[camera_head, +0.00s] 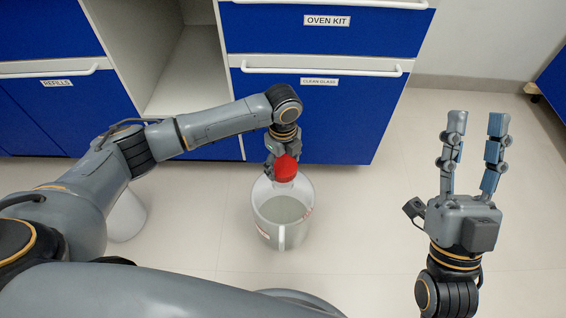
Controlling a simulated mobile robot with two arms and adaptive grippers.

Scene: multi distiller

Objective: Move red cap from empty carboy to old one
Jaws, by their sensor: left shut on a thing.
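The red cap (286,169) is in my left gripper (282,160), which is shut on it. It shows at the far rim of a pale translucent carboy (283,236) with a handle on its near side, standing upright on the floor. I cannot tell whether the cap touches this carboy's neck. A second whitish container, perhaps the other carboy (127,218), stands on the floor at the left, partly hidden behind my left arm. Which one is the old carboy is not clear. My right gripper (477,124) is open and empty at the right, fingers pointing up the picture.
Blue drawers labelled OVEN KIT (327,20) and CLEAN GLASS (318,82) stand behind the carboy. A blue REFILLS cabinet (58,83) and an open white shelf bay (187,72) are to the left. The floor (375,230) between the middle carboy and my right gripper is clear.

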